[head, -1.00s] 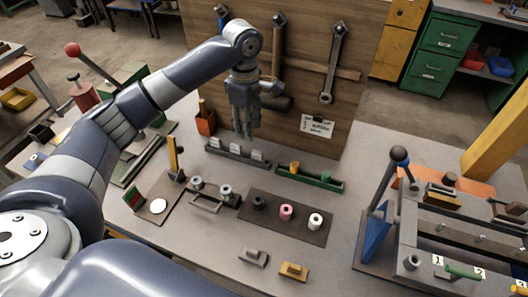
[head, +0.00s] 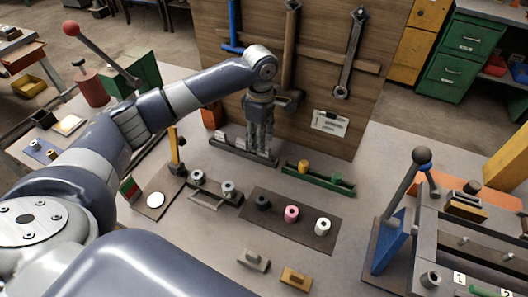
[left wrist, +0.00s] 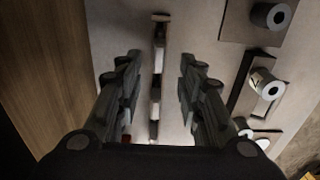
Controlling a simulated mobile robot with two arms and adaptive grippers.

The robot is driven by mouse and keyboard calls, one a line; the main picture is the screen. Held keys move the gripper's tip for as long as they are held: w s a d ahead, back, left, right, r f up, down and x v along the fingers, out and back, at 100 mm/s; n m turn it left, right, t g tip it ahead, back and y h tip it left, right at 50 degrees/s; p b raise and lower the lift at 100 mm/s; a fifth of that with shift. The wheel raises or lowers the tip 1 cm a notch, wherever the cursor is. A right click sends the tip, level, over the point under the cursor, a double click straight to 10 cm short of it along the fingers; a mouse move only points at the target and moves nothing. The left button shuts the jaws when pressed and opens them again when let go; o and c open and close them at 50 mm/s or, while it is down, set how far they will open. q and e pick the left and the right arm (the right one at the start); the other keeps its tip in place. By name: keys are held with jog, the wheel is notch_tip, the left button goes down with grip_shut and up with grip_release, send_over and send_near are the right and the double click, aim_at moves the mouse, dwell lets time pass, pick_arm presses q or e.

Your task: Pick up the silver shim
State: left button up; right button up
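A narrow dark rack (head: 228,147) stands on the bench before the wooden tool board. It holds several small pale silver plates (head: 241,143); I take these for shims but cannot tell which one is meant. My left gripper (head: 263,152) points down at the rack's right end and hides part of it. In the left wrist view, the fingers (left wrist: 160,65) are open and apart, one on each side of the rack (left wrist: 160,18). Nothing is visibly gripped. Whether the fingertips touch anything is unclear. My right gripper is not in view.
A green tray (head: 320,180) is close on the right. A dark mat (head: 276,220) with several spools lies in front. A grey block (head: 253,261) and a brass block (head: 296,279) are at the near edge. The wooden board (head: 310,100) rises just behind.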

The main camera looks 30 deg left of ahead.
pick_arm(q)
jog(key=shift+w+d+f+p, duration=0.15)
jog(key=shift+f+p, duration=0.45)
jog(key=shift+f, duration=1.95)
grip_shut()
